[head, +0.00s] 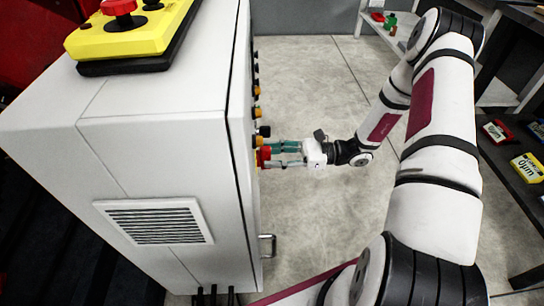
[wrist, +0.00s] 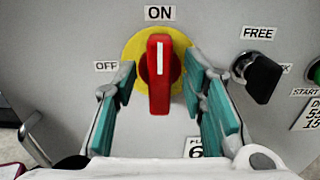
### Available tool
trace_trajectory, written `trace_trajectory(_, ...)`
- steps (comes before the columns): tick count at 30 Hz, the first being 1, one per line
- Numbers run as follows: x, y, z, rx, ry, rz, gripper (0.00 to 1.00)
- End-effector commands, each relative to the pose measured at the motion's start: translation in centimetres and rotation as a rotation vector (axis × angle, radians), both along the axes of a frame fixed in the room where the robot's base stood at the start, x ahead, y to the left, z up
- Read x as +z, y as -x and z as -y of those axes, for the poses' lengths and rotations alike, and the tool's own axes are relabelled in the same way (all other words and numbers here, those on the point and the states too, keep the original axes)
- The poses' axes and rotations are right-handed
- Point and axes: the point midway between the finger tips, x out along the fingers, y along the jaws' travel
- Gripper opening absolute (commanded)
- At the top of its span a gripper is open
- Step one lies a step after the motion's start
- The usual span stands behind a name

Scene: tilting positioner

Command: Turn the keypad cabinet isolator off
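The keypad cabinet (head: 160,150) stands at left in the head view, its front panel facing right. The isolator is a red rotary handle (wrist: 159,75) on a yellow round plate (wrist: 132,50), seen in the wrist view. Its white line is upright, pointing at the ON label (wrist: 160,13); the OFF label (wrist: 106,67) is to the left. My gripper (wrist: 166,95) is open, with one teal-padded finger on each side of the handle and gaps between pads and handle. In the head view my gripper (head: 272,154) is close to the panel at the red handle (head: 263,154).
A black selector knob (wrist: 260,75) labelled FREE is close to the right of my right finger. A green button (wrist: 315,72) is at the far right edge. A yellow control box (head: 130,35) with a red button lies on the cabinet top. Open floor (head: 310,90) lies right of the cabinet.

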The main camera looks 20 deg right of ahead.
Motion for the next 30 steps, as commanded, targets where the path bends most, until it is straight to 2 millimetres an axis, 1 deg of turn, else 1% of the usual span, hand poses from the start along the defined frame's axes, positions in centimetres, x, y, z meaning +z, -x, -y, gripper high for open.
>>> trace_trajectory(3, 0.01, -0.15, -0.49, 0.001, 0.000, 0.001, 0.38)
trace_trajectory(11, 0.02, -0.18, -0.56, 0.000, 0.000, 0.001, 0.38)
trace_trajectory(14, 0.02, -0.18, -0.54, 0.000, 0.000, 0.001, 0.18)
trace_trajectory(15, 0.02, -0.18, -0.54, 0.000, 0.000, 0.000, 0.09)
trace_trajectory(16, 0.02, -0.18, -0.54, 0.000, 0.000, 0.000, 0.02)
trace_trajectory(17, 0.02, -0.18, -0.54, 0.000, 0.000, 0.000, 0.00)
trace_trajectory(26, 0.01, -0.15, -0.54, 0.000, 0.004, 0.013, 0.00)
trace_trajectory(30, -0.01, -0.11, -0.53, -0.001, 0.019, 0.054, 0.00)
